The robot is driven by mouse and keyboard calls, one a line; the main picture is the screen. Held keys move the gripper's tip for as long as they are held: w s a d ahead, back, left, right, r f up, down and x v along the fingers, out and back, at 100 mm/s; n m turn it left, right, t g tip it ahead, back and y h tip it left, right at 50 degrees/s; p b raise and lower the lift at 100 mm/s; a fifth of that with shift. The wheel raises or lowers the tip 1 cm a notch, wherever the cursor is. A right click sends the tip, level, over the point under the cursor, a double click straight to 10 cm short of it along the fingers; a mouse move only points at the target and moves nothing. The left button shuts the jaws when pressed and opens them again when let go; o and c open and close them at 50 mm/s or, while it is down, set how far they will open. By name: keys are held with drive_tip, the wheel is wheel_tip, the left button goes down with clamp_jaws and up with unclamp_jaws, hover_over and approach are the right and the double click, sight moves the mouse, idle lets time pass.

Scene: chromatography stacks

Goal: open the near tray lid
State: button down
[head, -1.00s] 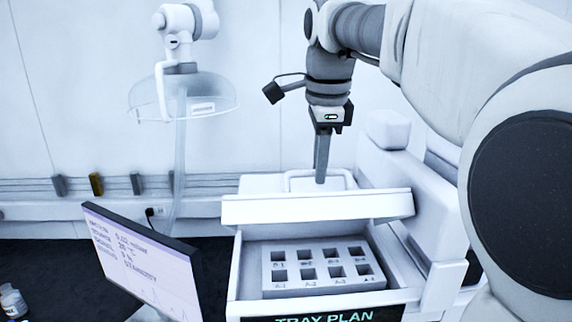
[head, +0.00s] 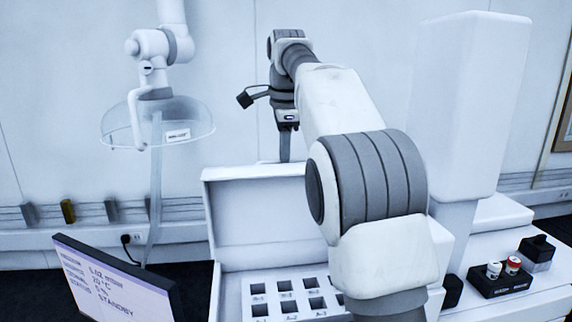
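The near tray lid (head: 255,215) is a white panel standing steeply raised at the back of the tray, its inner face toward me. Under it the open tray shows a rack (head: 272,302) with rows of square holes and small labels. My gripper (head: 285,148) points down just behind the lid's top edge. Its fingertips are hidden behind the lid, and so is the lid's handle. I cannot tell whether the fingers hold anything. My arm covers the right part of the lid and rack.
A tilted monitor (head: 112,285) stands at the front left. A clear hood (head: 155,125) on a white arm hangs at the back left. A tall white column (head: 468,105) stands at the right, with a black block holding two small capped vials (head: 503,278) near its foot.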

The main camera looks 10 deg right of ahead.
drive_tip(key=shift+w+f, duration=0.2)
drive_tip(key=shift+w, duration=0.75)
drive_tip(key=shift+w+f, duration=0.2)
drive_tip(key=shift+w, duration=0.75)
drive_tip(key=shift+w+f, duration=0.2)
drive_tip(key=shift+w, duration=0.75)
drive_tip(key=c, duration=0.8)
unclamp_jaws()
drive_tip(key=shift+w+f, duration=0.1)
drive_tip(key=shift+w, duration=0.05)
drive_tip(key=shift+c, duration=0.2)
drive_tip(key=shift+d+f, duration=0.1)
